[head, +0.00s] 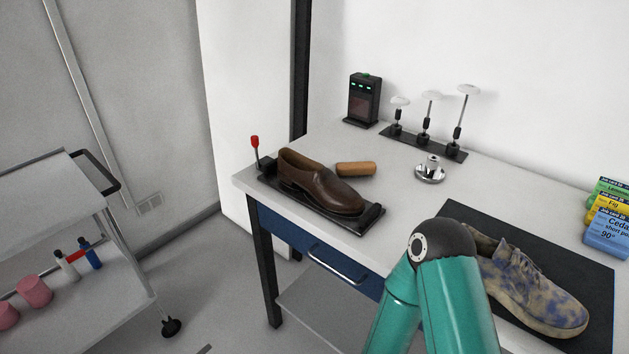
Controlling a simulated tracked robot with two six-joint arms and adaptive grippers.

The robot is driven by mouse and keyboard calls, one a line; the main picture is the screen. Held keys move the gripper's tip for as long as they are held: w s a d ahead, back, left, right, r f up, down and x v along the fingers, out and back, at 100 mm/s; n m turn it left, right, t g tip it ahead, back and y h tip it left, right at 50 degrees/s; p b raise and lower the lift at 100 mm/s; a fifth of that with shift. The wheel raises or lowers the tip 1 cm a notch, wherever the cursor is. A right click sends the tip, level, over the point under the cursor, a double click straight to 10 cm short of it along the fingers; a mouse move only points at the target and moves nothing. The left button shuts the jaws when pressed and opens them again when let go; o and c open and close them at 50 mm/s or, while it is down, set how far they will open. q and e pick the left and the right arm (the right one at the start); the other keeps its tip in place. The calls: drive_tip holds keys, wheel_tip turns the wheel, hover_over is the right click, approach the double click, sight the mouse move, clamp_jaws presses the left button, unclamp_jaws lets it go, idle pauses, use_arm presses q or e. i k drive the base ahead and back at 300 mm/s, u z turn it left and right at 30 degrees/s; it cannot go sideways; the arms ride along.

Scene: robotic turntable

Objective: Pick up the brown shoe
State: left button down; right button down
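The brown shoe (320,180) is a smooth leather slip-on. It rests upright on a black holder (369,220) near the left front corner of the workbench, with its toe pointing right and toward the front. The holder has a red-knobbed lever (255,148) at its left end. A teal arm of mine reaches up from the bottom of the head view, right of the brown shoe and apart from it. No fingers of either gripper show in the view.
A blue-and-tan shoe (528,289) lies on a black mat (458,212) at right, partly behind my arm. A tan block (355,169), silver fitting (430,170), rod stand (427,143), black device (363,99) and boxes (609,227) stand on the bench. A trolley (75,217) is at left.

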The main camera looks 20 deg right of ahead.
sight(335, 195)
drive_tip(key=z, duration=1.7)
drive_tip(key=i, duration=0.1)
drive_tip(key=u, duration=2.6)
drive_tip(key=k, duration=1.1)
drive_tip(key=z, duration=0.45)
